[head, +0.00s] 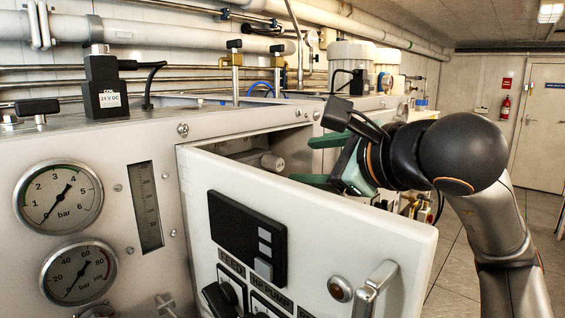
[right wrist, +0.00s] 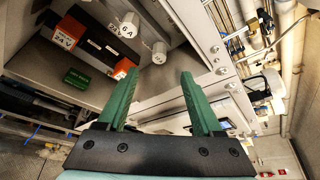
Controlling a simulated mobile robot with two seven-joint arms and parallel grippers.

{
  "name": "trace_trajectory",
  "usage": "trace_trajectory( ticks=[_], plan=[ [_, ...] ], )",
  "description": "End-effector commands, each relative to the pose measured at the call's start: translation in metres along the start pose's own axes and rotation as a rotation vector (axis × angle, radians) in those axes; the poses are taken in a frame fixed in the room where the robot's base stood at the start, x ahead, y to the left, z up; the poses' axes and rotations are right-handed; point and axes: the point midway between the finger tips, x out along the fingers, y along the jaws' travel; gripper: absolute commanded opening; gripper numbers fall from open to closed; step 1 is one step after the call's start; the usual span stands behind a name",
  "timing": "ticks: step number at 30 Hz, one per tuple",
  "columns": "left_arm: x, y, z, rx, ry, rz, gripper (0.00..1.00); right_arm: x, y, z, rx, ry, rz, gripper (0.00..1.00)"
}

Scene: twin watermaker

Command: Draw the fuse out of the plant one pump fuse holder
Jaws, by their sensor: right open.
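Two pale, round fuse caps stand out inside the open cabinet in the right wrist view. I cannot tell which one belongs to the plant one pump. In the head view one pale cylindrical cap (head: 270,161) shows in the gap above the open panel door. My right gripper (head: 313,162) has green fingers, open and empty, a little right of that cap and apart from it. The fingers also show in the right wrist view (right wrist: 159,75). My left gripper is not in view.
The white panel door (head: 330,228) stands open, with a display (head: 247,238) and metal handle (head: 375,287). Inside are black modules with orange 24 V labels (right wrist: 65,37) and a green block (right wrist: 77,78). Gauges (head: 58,194) are at left.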

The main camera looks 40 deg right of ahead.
Motion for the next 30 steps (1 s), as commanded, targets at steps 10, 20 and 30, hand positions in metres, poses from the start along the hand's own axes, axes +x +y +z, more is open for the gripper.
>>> trace_trajectory(
  ticks=[10,20,30],
  plan=[
    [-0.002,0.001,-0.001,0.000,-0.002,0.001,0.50,0.068,0.001,0.000,0.001,0.001,0.007,0.68],
    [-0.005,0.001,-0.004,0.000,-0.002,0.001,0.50,0.103,0.001,0.000,0.000,0.000,0.004,0.68],
    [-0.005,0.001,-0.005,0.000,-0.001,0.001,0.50,0.106,0.001,0.000,-0.001,-0.001,0.003,0.66]
  ],
)
